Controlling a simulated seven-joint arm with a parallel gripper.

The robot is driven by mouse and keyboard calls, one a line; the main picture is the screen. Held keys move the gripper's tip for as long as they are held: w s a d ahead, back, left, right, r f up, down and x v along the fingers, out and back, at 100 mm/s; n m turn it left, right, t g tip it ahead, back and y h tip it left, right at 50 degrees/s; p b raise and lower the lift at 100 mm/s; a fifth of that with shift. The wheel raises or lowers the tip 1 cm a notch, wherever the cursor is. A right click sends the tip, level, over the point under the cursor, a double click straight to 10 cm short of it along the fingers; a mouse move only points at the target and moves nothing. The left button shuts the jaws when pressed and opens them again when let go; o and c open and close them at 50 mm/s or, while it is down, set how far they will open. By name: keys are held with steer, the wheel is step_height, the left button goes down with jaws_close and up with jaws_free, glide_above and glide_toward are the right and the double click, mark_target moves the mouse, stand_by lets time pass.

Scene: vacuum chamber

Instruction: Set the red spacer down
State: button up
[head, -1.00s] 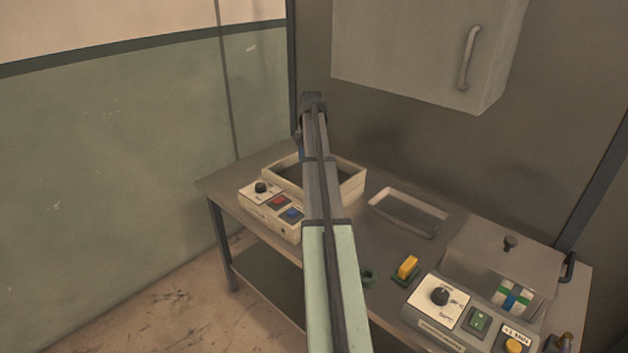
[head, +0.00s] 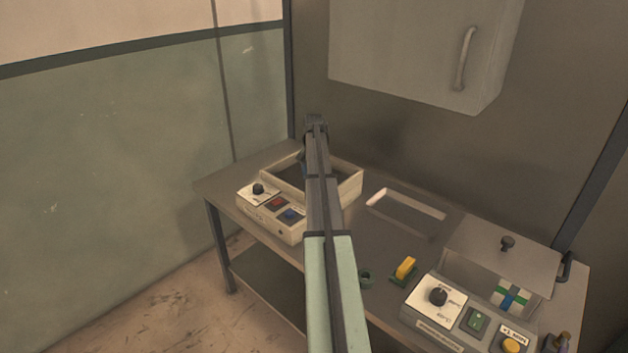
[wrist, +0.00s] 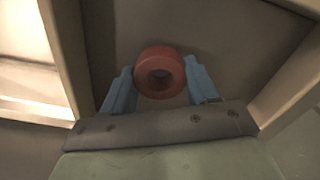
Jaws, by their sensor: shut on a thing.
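The red spacer (wrist: 160,56) is a thick ring with a round hole, seen in the wrist view. My gripper (wrist: 159,73) is shut on it, one blue finger on each side. The spacer is over the dark floor of a cream open-topped box, whose walls (wrist: 62,48) run along both sides of the wrist view. I cannot tell whether the spacer touches the floor. In the head view the box (head: 350,196) stands at the left of the bench; my arm hides the spacer and most of the gripper.
A control panel with a knob (head: 258,189) and red and blue buttons fronts the box. A wall cabinet (head: 415,50) hangs above.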

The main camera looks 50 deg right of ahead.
steer(key=shift+f, duration=0.85)
steer(key=shift+f, duration=0.1)
steer(key=o, duration=1)
steer(key=shift+o, duration=0.2)
step_height(320, 180, up, 12)
